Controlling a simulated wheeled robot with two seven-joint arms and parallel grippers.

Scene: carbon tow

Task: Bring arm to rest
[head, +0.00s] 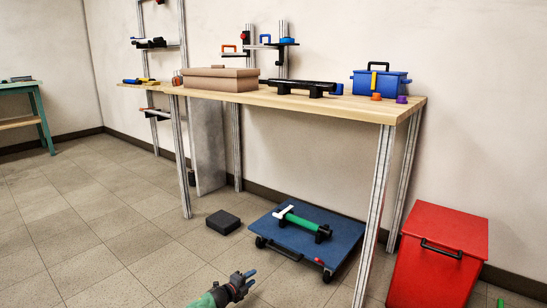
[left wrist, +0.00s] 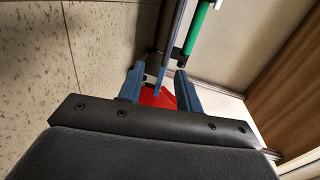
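My left gripper (head: 251,276) is low at the bottom of the head view, above the tiled floor and left of the blue wheeled platform (head: 290,246). In the left wrist view its two blue fingers (left wrist: 157,88) stand apart, with no object visibly gripped. A red surface (left wrist: 158,98) shows between them; I cannot tell its distance. A green tube (head: 307,224) with a white end lies in black holders on the platform. The tube also shows in the left wrist view (left wrist: 197,28). My right gripper is in neither view.
A wooden workbench (head: 350,107) carries a cardboard box (head: 220,83), a black rail (head: 300,87) and a blue toolbox (head: 381,84). A red bin (head: 437,262) stands right of the bench. A black block (head: 223,222) lies on the floor. Floor at left is clear.

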